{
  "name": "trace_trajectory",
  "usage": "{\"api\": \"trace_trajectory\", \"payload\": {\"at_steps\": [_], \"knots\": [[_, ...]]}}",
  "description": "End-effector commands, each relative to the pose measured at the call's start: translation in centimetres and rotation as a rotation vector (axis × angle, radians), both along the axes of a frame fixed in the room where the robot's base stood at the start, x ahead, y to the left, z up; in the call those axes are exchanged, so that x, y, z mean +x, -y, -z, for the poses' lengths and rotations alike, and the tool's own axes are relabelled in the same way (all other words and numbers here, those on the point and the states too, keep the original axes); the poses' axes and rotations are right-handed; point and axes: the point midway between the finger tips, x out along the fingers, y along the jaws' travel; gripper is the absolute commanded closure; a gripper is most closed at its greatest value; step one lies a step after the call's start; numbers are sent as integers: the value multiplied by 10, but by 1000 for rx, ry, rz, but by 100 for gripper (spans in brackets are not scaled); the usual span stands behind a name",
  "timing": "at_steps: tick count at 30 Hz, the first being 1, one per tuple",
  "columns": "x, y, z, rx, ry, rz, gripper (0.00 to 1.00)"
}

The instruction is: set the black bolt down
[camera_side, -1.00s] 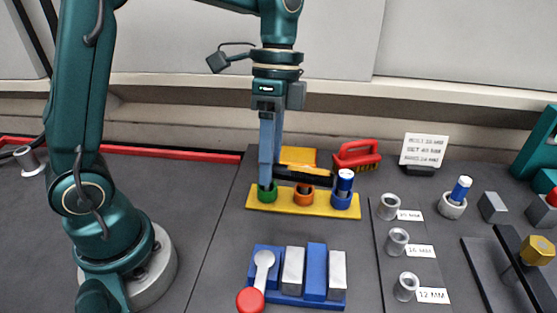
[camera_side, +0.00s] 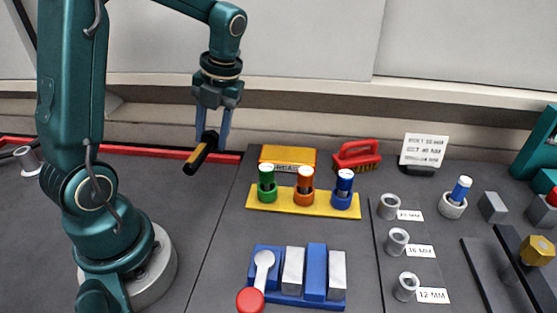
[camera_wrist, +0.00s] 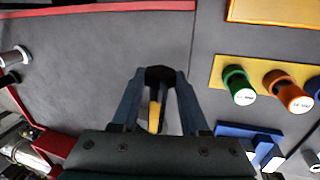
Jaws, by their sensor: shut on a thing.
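The black bolt (camera_side: 194,162) is a dark bar with a yellow stripe along it. My gripper (camera_side: 211,138) is shut on one end of it and points down. The bolt slants toward the lower left in the side view and appears held in the air above the dark table, left of the yellow rack. In the wrist view the bolt's dark end (camera_wrist: 160,74) sits between the fingertips, and its yellow stripe (camera_wrist: 155,116) shows between the fingers. How high it is above the table I cannot tell exactly.
The yellow rack (camera_side: 286,202) holds green (camera_side: 267,172), orange (camera_side: 305,178) and blue (camera_side: 344,180) plugs. A blue block holder (camera_side: 316,303) stands in front. A red strip (camera_side: 166,150) edges the table's back. The dark table (camera_side: 205,210) left of the rack is clear.

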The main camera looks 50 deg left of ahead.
Motion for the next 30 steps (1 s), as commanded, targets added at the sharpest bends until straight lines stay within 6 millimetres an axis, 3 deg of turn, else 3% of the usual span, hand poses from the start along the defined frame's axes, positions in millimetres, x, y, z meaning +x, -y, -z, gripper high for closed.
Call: {"api": "trace_trajectory", "payload": {"at_steps": [7, 24, 30], "knots": [[-10, -19, 8, -2, 0, -87, 100], [-10, -19, 54, -2, -2, -90, 100], [-10, -18, 61, -2, -1, -90, 100]]}}
